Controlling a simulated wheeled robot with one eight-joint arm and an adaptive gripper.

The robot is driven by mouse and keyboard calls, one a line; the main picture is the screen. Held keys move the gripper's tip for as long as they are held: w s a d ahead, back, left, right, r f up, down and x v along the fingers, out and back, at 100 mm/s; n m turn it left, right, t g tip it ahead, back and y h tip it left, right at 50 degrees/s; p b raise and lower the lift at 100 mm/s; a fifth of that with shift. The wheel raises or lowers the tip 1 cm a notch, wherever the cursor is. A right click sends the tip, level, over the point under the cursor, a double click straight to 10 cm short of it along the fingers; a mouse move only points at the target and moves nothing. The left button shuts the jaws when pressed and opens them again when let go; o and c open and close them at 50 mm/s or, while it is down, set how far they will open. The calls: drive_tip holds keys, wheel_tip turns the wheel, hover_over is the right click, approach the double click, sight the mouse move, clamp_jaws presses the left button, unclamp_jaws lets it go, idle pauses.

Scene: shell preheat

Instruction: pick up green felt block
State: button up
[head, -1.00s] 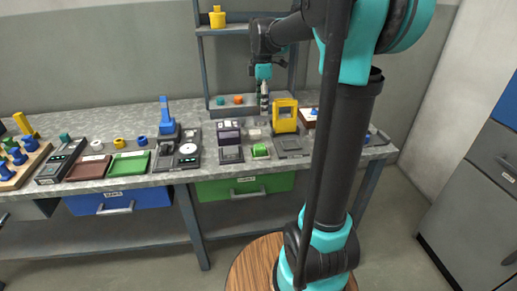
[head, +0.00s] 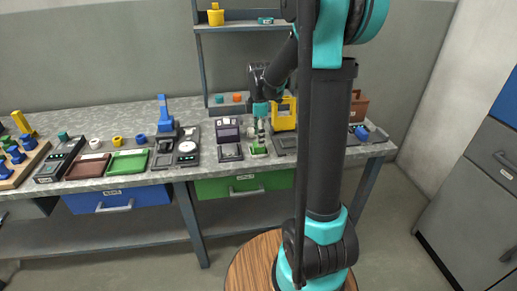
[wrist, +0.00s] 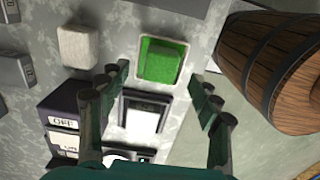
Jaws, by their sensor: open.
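The green felt block (head: 258,150) is a small bright green block near the front edge of the bench, beside the purple-and-grey device. In the wrist view the green block (wrist: 160,62) sits in a pale, shallow square holder, uncovered. My gripper (head: 261,139) is just above it, pointing down. In the wrist view my gripper (wrist: 160,82) has its fingers spread wide and empty, one on each side of the block and apart from it. The exact height of the fingertips above the block cannot be told.
A device with ON/OFF labels (wrist: 62,125) lies close to the left finger. A pale block (wrist: 76,46) lies farther left. A yellow frame (head: 284,112) stands right of my gripper in the head view. The purple-and-grey device (head: 228,132) stands left.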

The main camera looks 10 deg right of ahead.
drive_tip(key=shift+s+a+f, duration=0.1)
drive_tip(key=shift+f, duration=1.45)
drive_tip(key=c, duration=1)
drive_tip(key=shift+r, duration=0.1)
drive_tip(key=shift+c, duration=0.2)
wheel_tip(320, 180, up, 20)
